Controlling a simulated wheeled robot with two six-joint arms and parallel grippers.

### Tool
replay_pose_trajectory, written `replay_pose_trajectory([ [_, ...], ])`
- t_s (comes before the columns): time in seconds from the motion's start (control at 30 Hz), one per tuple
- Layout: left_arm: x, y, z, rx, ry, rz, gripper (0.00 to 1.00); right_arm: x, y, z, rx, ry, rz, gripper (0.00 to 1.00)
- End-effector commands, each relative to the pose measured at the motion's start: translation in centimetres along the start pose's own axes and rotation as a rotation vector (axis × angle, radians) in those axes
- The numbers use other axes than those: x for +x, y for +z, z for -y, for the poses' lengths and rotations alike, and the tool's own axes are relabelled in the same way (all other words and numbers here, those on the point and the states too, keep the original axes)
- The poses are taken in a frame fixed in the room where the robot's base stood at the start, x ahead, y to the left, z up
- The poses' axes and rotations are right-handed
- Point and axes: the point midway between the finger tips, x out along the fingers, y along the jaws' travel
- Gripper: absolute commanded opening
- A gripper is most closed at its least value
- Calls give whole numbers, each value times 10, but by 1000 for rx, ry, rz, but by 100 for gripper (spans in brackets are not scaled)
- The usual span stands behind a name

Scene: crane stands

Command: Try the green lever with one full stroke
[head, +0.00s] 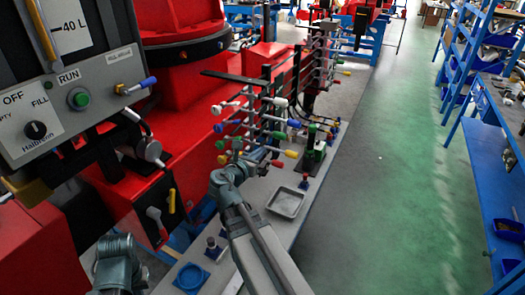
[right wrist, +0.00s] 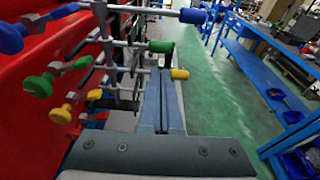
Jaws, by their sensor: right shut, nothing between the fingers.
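A rack of levers with coloured round knobs stands on the bench. A green lever knob (head: 278,135) is on its near side, and a green knob (right wrist: 161,47) shows on a rod in the right wrist view. My right gripper (head: 262,154) is at the rack, its fingers shut and empty. In the right wrist view my gripper's fingertips (right wrist: 160,72) are just below the green knob as pictured and beside a yellow knob (right wrist: 180,74); whether they touch either is unclear. Another green knob (right wrist: 38,85) is at the left. My left gripper is not in view.
Blue knob (right wrist: 193,16) and red knob (head: 277,163) levers crowd the rack. A red machine with a control panel (head: 75,75) stands left. The green floor (head: 400,180) at right is clear.

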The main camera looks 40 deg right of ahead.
Motion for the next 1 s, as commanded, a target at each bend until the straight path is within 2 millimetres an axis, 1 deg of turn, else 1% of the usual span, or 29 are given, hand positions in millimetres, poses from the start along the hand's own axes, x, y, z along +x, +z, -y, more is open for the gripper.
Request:
replay_pose_trajectory([
  [0.03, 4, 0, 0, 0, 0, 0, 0, 13, -2, -1, 1, -4, 0, 0],
  [0.2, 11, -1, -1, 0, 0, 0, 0, 49, -2, -2, 1, -4, 0, 0],
  [0.4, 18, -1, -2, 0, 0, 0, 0, 86, -2, -1, 2, -3, -1, 0],
  [0.5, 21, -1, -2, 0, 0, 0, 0, 100, -1, -1, 0, -1, 0, 0],
  [0.6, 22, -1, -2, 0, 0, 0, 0, 110, -1, -1, 0, -2, 0, 0],
  [0.7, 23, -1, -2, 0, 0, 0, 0, 116, -1, -1, 1, 0, 0, 0],
  [1.0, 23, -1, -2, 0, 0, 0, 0, 119, 0, 0, 1, 0, -1, 0],
])
